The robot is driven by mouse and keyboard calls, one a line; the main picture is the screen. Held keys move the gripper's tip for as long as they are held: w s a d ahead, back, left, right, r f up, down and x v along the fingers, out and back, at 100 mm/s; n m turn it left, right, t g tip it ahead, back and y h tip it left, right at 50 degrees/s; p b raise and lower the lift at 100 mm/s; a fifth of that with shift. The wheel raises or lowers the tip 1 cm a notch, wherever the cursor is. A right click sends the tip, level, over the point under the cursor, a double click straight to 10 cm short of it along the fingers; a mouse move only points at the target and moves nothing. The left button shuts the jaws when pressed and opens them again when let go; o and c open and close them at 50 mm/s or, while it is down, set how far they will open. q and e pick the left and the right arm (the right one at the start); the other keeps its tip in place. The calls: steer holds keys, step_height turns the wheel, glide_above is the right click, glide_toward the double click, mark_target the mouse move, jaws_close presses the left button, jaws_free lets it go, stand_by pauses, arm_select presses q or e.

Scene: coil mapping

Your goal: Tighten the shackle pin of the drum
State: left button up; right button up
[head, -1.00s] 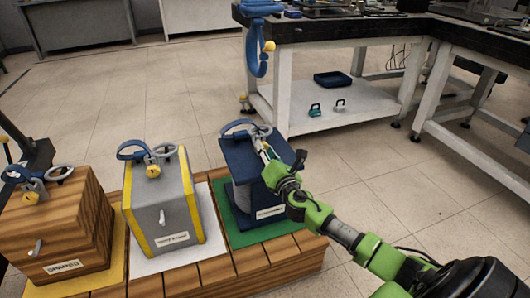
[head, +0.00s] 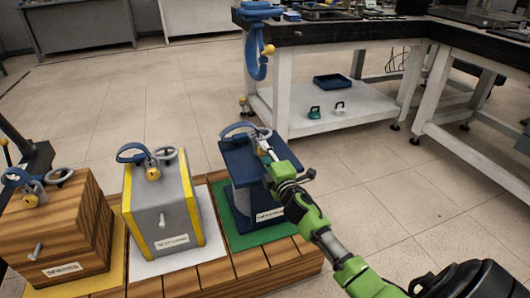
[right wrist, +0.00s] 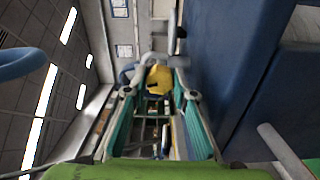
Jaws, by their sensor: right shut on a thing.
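The drum (head: 247,198) is a blue spool with square end plates, standing upright on a green mat (head: 224,219). A shackle (head: 236,129) with a blue bow and grey parts sits on its top. My right gripper (head: 264,150) reaches the shackle from the front right. In the right wrist view its fingers (right wrist: 158,88) are shut on the yellow head of the shackle pin (right wrist: 158,77). The fingers and wrist hide most of the pin in the head view. How far the pin is screwed in cannot be seen. My left gripper is not in view.
A grey and yellow box (head: 166,205) and a wooden box (head: 62,228), each with a shackle on top, stand left of the drum on the slatted platform (head: 200,276). Floor on the right is free.

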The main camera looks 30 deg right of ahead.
steer(key=shift+m+p, duration=0.4)
steer(key=shift+m, duration=1.1)
steer(key=shift+f, duration=0.1)
steer(key=o, duration=1.1)
